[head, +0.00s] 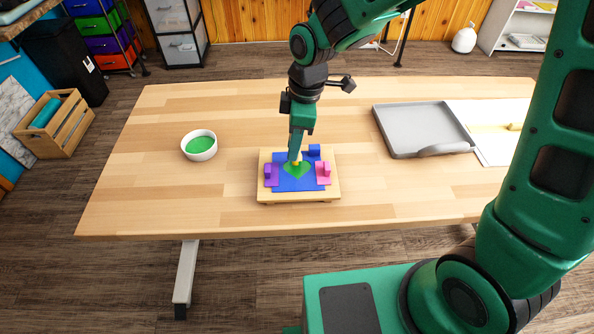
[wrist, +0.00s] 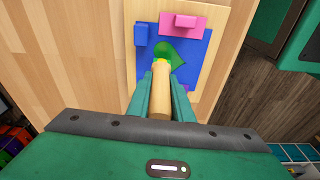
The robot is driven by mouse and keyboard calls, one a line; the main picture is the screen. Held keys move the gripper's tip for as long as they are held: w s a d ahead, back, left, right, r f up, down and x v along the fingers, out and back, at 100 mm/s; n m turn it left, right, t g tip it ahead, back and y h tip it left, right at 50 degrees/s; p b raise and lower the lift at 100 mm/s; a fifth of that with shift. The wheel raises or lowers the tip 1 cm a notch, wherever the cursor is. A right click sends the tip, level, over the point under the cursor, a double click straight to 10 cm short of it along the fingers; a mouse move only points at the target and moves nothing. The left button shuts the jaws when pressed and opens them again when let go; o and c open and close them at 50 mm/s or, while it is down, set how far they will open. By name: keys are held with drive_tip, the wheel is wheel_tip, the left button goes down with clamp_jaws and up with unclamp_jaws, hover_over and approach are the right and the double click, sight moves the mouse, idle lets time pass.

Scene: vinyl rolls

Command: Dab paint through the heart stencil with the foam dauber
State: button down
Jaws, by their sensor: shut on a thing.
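My gripper (wrist: 160,92) is shut on the wooden handle of the foam dauber (wrist: 160,94). The dauber points down, its yellowish head over the green heart (wrist: 179,51). Whether the foam touches the surface I cannot tell. The blue stencil (head: 285,184) lies on a light wooden board (head: 300,198), and its heart area shows green. The heart is partly hidden behind the dauber and fingers. A white bowl of green paint (head: 199,146) stands to the left on the table.
Purple (head: 271,175), blue (head: 314,152) and pink (head: 323,174) blocks sit at the stencil's edges. A grey tray (head: 408,147) and a white sheet (head: 494,152) lie at the right of the table (head: 150,200). Bare tabletop lies between bowl and board.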

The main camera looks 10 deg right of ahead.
drive_tip(key=shift+f, duration=0.9)
drive_tip(key=shift+r, duration=0.15)
drive_tip(key=shift+r, duration=0.8)
drive_tip(key=shift+r, duration=3.5)
